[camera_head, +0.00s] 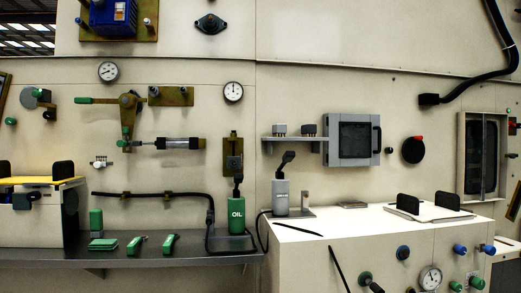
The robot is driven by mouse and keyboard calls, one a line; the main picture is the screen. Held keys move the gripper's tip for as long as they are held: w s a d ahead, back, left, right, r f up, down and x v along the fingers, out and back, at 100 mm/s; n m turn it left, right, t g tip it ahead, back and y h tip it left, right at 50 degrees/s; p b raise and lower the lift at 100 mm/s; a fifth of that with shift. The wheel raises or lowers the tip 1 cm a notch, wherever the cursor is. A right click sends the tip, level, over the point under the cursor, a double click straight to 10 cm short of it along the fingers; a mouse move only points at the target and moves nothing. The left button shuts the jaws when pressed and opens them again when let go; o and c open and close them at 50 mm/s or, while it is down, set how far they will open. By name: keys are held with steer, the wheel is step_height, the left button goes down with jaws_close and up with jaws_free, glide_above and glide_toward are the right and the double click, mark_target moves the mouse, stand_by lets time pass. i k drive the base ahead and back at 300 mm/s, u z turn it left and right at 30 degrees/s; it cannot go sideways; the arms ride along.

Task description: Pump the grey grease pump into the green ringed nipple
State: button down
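The grey grease pump (281,198) is a small upright canister with a dark angled head (288,157). It stands at the left end of the white cabinet top, beside a small grey bracket. A thin black hose runs by its left side. I cannot tell which one is the green ringed nipple. My gripper is not in view.
A green can marked OIL (237,218) stands on the grey shelf (165,253), left of the pump. Green hand tools (136,245) lie on that shelf. A white tray with black handles (437,212) sits on the cabinet (345,222). A grey box (351,138) juts from the wall.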

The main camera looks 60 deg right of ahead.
mark_target(289, 155)
steer(key=z, duration=0.35)
steer(key=i, duration=0.65)
steer(key=z, duration=1)
steer(key=i, duration=0.35)
steer(key=z, duration=0.4)
